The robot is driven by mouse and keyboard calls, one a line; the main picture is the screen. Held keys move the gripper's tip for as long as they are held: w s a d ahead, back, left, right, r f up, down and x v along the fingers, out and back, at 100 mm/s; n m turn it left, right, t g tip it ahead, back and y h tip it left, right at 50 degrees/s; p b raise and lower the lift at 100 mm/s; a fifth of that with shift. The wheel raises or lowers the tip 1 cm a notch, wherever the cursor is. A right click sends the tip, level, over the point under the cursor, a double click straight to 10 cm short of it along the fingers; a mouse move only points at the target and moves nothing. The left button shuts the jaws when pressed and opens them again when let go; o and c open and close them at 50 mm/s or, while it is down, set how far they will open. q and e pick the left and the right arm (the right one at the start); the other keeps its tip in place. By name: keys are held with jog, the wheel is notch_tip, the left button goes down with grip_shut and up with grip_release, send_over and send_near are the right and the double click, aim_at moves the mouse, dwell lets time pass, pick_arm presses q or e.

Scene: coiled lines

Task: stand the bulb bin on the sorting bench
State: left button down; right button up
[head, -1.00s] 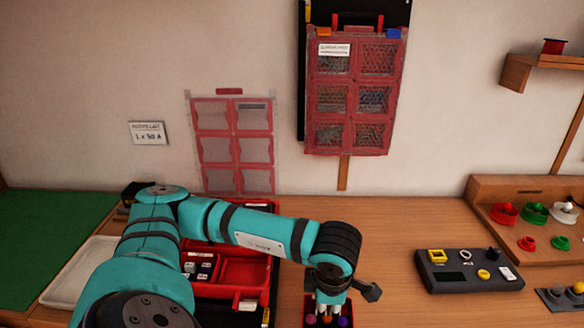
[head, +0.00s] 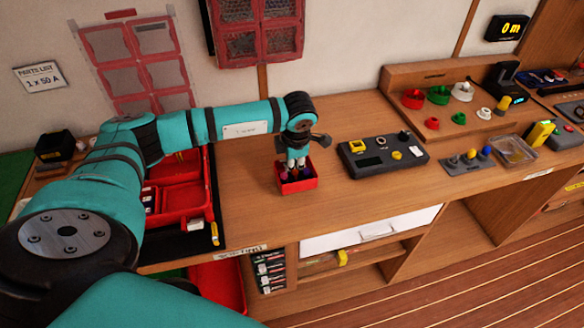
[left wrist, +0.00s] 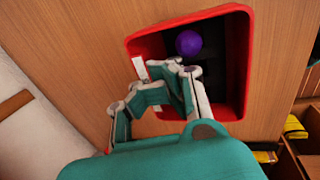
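The bulb bin (head: 309,184) is a small open red bin with dark and purple bulbs inside. In the head view it stands upright over the wooden bench top (head: 255,215), near the front edge; I cannot tell whether its base touches. My left gripper (head: 296,166) reaches down to its rear wall. In the left wrist view the fingers (left wrist: 163,84) straddle one wall of the bin (left wrist: 238,60), close together beside a white label, and appear shut on it. A purple bulb (left wrist: 188,43) shows inside. My right gripper is not in view.
A red partitioned case (head: 180,198) lies left of the bin. A dark control panel (head: 384,160) stands close on its right. Farther right are a wooden stand with coloured rings (head: 411,99) and a clear tray (head: 514,151). A white drawer (head: 372,232) sits below the bench edge.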

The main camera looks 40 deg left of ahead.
pick_arm(q)
notch_tip(320, 180, down, 2)
jog(key=shift+s+f+p, duration=0.1)
jog(key=shift+f+p, duration=0.05)
jog(key=shift+p, duration=0.4)
jog(key=shift+f, duration=0.5)
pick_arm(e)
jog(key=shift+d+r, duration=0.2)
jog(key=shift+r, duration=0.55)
pick_arm(q)
jog(key=shift+f, duration=0.15)
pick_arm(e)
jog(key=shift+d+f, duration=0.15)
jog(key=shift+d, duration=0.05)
pick_arm(q)
jog(key=c, duration=2)
grip_release()
jog(key=o, duration=0.5)
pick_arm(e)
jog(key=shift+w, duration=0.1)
pick_arm(q)
jog(key=shift+o, duration=0.2)
jog(key=shift+s+f, duration=0.1)
